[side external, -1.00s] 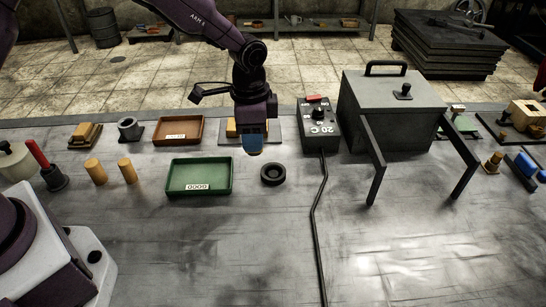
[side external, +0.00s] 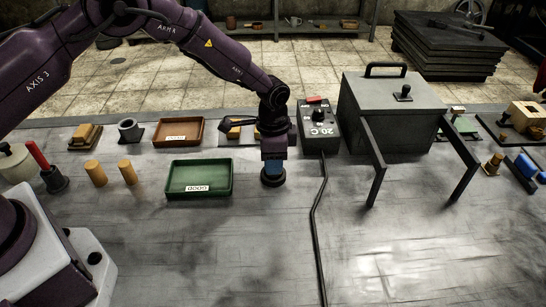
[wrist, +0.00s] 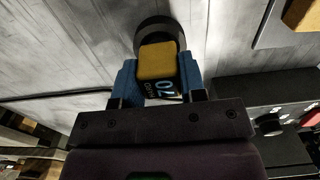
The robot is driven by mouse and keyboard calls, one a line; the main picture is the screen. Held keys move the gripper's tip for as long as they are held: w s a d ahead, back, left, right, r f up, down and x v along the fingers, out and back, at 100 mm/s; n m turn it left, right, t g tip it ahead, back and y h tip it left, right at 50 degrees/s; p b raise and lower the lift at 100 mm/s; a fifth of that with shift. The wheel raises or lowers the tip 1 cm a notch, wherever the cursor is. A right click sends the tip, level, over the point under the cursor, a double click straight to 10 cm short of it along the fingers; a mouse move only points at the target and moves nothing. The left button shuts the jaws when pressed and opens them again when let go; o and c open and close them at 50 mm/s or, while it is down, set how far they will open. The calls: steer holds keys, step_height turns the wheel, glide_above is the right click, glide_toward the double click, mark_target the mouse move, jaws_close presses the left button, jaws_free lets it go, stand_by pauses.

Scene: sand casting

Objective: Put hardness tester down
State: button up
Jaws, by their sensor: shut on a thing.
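The hardness tester (wrist: 158,60) is a small yellow block with a black display reading 70, seen in the wrist view. My gripper (wrist: 158,78) is shut on it, with a blue finger on each side. In the side external view my gripper (side external: 273,168) points down at the round black ring (side external: 273,180) on the bench, and the tester is hidden there. The ring also shows in the wrist view (wrist: 153,24), directly beyond the tester. I cannot tell whether the tester touches the ring.
A green tray (side external: 199,178) marked GOOD stands left of my gripper, with a brown tray (side external: 178,133) behind it. The black control box (side external: 319,128) and its cable (side external: 318,205) are close on the right.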

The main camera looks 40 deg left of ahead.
steer(key=shift+f, duration=0.4)
steer(key=o, duration=0.9)
step_height(320, 180, up, 13)
steer(key=shift+r, duration=0.1)
steer(key=s+a+r+n+t, duration=0.1)
steer(key=s+a+r+n, duration=0.15)
steer(key=s+r, duration=0.4)
steer(key=s+a+r+n+t, duration=0.15)
steer(key=s+a+r, duration=0.25)
steer(key=r, duration=0.6)
steer(key=s+a+n+t, duration=0.1)
steer(key=s, duration=0.5)
steer(key=s+a+r+n+t, duration=0.1)
steer(key=s+n, duration=0.1)
steer(key=s, duration=0.4)
steer(key=s+a+r+n+t, duration=0.1)
steer(key=s+a+n, duration=0.1)
steer(key=s, duration=0.4)
steer(key=shift+s+r, duration=0.1)
steer(key=shift+s, duration=0.25)
